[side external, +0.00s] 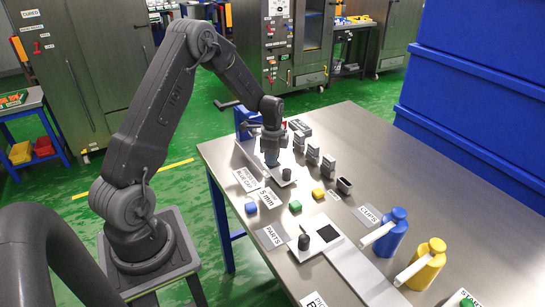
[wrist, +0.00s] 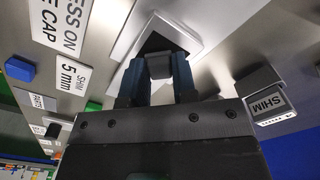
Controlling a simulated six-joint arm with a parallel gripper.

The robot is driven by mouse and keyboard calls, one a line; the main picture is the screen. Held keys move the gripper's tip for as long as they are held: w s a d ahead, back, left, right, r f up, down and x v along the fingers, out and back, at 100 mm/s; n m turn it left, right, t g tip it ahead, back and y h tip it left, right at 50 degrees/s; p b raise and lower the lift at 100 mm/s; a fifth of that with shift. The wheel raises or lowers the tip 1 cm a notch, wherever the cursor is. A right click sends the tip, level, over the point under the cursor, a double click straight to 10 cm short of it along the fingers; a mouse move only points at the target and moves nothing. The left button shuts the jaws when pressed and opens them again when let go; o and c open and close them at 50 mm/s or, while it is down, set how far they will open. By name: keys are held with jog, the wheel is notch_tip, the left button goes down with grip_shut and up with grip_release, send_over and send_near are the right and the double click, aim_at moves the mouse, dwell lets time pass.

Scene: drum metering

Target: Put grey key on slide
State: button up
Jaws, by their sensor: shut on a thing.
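My gripper (side external: 272,160) is over the pale slide plate (side external: 250,152) in front of the blue press, pointing down. In the wrist view my gripper (wrist: 159,70) has its two dark blue fingers closed on a small grey block, which I take for the grey key (wrist: 159,66). Below the fingers a pale plate (wrist: 124,45) with a black square patch shows in that view. The key's underside is hidden, so I cannot tell whether it touches the plate. In the side view the key is hidden by the fingers.
Blue (side external: 251,208), green (side external: 295,206) and yellow (side external: 318,194) blocks lie in front. Several grey upright stands are to the right. A blue bottle (side external: 392,232) and a yellow bottle (side external: 427,263) stand farther right.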

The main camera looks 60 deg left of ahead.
jog(key=shift+f, duration=0.35)
jog(key=o, duration=0.9)
notch_tip(320, 180, up, 12)
jog(key=s+d+r+n+t, duration=0.1)
jog(key=s+d+r+n, duration=0.15)
jog(key=d+r, duration=0.65)
jog(key=s+d+r+n+t, duration=0.1)
jog(key=s+d+n, duration=0.1)
jog(key=s+d, duration=0.3)
jog(key=s+d+r+n+t, duration=0.2)
jog(key=s+d, duration=0.3)
jog(key=s, duration=0.2)
jog(key=s+d+r+n+t, duration=0.1)
jog(key=s+d+r+n, duration=0.1)
jog(key=s+d, duration=0.3)
jog(key=shift+s+n+t, duration=0.25)
jog(key=shift+s+t, duration=0.05)
jog(key=shift+s, duration=0.8)
